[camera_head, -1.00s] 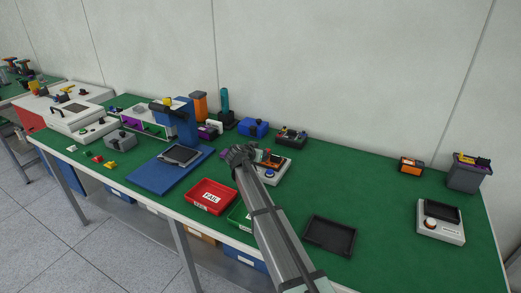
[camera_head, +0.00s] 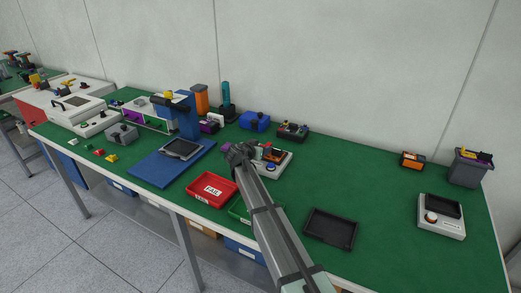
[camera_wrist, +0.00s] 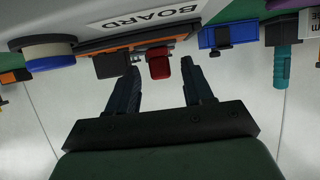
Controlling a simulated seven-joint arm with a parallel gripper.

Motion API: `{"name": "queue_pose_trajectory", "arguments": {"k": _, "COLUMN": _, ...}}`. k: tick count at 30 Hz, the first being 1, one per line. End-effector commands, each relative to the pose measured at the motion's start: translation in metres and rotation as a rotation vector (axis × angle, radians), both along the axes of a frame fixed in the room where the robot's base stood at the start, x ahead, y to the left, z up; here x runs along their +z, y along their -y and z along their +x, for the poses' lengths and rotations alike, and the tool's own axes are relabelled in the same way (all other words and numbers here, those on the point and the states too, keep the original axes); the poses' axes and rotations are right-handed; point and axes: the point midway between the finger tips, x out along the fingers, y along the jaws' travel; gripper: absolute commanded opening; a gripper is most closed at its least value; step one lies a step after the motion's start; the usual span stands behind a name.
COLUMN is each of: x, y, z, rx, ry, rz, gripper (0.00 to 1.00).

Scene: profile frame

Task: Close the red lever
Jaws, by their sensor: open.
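The red lever (camera_wrist: 159,62) shows in the wrist view as a short red block at the edge of an orange-and-black part of the board fixture (camera_wrist: 145,24). My gripper (camera_wrist: 160,78) is open and empty. Its two dark fingers lie on either side of the lever in the picture, with a gap to each; whether the tips reach its depth I cannot tell. In the head view, the fixture (camera_head: 282,165) is a light box with a blue button, partly hidden by my gripper (camera_head: 236,149). I cannot make out the lever there.
A black block (camera_wrist: 112,65) sits beside the lever, close to one finger. A red FAIL tray (camera_head: 205,200) and a green tray are near my arm. A blue box (camera_head: 255,121) and a small device (camera_head: 292,132) stand behind.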

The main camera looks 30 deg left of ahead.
Motion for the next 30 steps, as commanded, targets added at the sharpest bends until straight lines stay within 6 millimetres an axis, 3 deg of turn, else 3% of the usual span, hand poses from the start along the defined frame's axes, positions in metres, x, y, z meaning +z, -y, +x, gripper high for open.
{"name": "queue_pose_trajectory", "arguments": {"k": 18, "x": 0.044, "y": 0.002, "z": -0.098, "rx": 0.001, "ry": -0.001, "rz": 0.000, "gripper": 0.51}}
{"name": "queue_pose_trajectory", "arguments": {"k": 24, "x": 0.052, "y": 0.000, "z": -0.117, "rx": 0.001, "ry": -0.001, "rz": 0.000, "gripper": 0.51}}
{"name": "queue_pose_trajectory", "arguments": {"k": 30, "x": 0.055, "y": 0.000, "z": -0.122, "rx": -0.001, "ry": -0.001, "rz": 0.000, "gripper": 0.51}}
